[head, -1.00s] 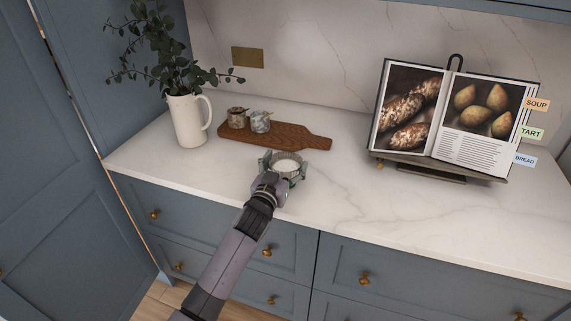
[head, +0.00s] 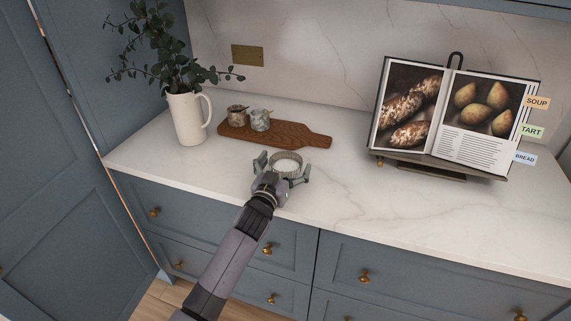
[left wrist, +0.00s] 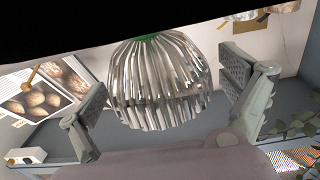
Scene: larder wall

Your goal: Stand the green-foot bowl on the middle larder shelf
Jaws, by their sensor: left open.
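The green-foot bowl (head: 287,160) is a small fluted, glassy bowl on the pale marble worktop, with its mouth up. In the left wrist view the bowl (left wrist: 155,88) appears upside down, with a sliver of its green foot (left wrist: 150,37) at the top. My left gripper (head: 284,167) is open, with one finger on each side of the bowl. In the left wrist view a gap shows between the bowl and each finger. The middle larder shelf is not in view. My right gripper is not in view.
A wooden board (head: 290,136) with two small jars (head: 260,120) lies just behind the bowl. A cream jug (head: 187,120) with leafy stems stands at the left. A cookbook (head: 455,110) on a stand is at the right. The worktop (head: 340,190) is clear right of the bowl.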

